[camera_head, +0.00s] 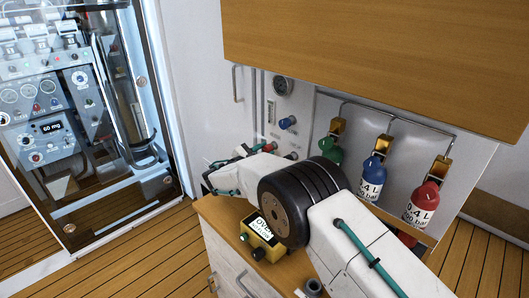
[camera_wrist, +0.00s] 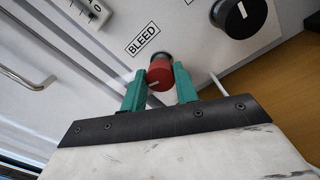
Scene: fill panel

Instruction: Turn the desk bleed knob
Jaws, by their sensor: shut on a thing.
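The bleed knob (camera_wrist: 160,74) is a small red knob with a pale pointer line, on a white panel. The label "BLEED" (camera_wrist: 142,40) is beside it in the wrist view. My gripper (camera_wrist: 161,82) has its two green fingers on either side of the knob, shut on it. In the head view my gripper (camera_head: 222,178) reaches the panel at the left of the desk, and my arm hides the knob there.
A larger black knob (camera_wrist: 238,16) is close at the right in the wrist view. Green (camera_head: 331,150), blue (camera_head: 373,172) and red (camera_head: 422,203) bottles stand along the panel. A yellow box (camera_head: 262,242) sits on the wooden desk below my arm. A wooden cabinet (camera_head: 380,50) overhangs.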

